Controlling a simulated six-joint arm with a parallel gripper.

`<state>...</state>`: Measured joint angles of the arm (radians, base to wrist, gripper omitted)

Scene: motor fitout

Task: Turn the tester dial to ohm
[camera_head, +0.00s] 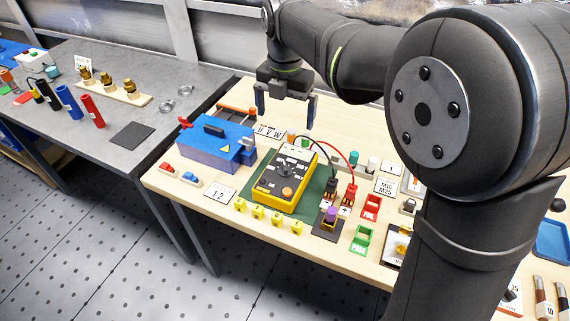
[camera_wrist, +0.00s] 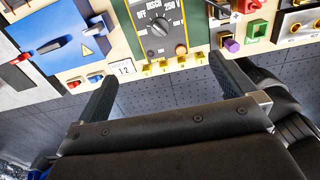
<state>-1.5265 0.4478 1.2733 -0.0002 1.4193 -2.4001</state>
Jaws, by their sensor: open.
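The tester (camera_head: 286,176) is a yellow and dark grey box on a green mat (camera_head: 318,187), near the middle of the wooden bench. Its round dial (camera_head: 289,168) is on the front face, with an orange button below it. In the wrist view the tester (camera_wrist: 157,36) is at the top, and the dial (camera_wrist: 159,27) shows with "OFF", "DISCH" and "250" printed around it. I cannot tell exactly where the dial points. My gripper (camera_head: 284,117) is open and empty, above and behind the tester. In the wrist view its two fingers (camera_wrist: 165,80) stand wide apart, not touching the tester.
A blue box (camera_head: 216,145) with a warning label stands left of the tester. Black and red leads run to plugs (camera_head: 349,194) on its right. Small yellow blocks (camera_head: 258,212) line the front. A grey table (camera_head: 135,100) with coloured cylinders stands to the left.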

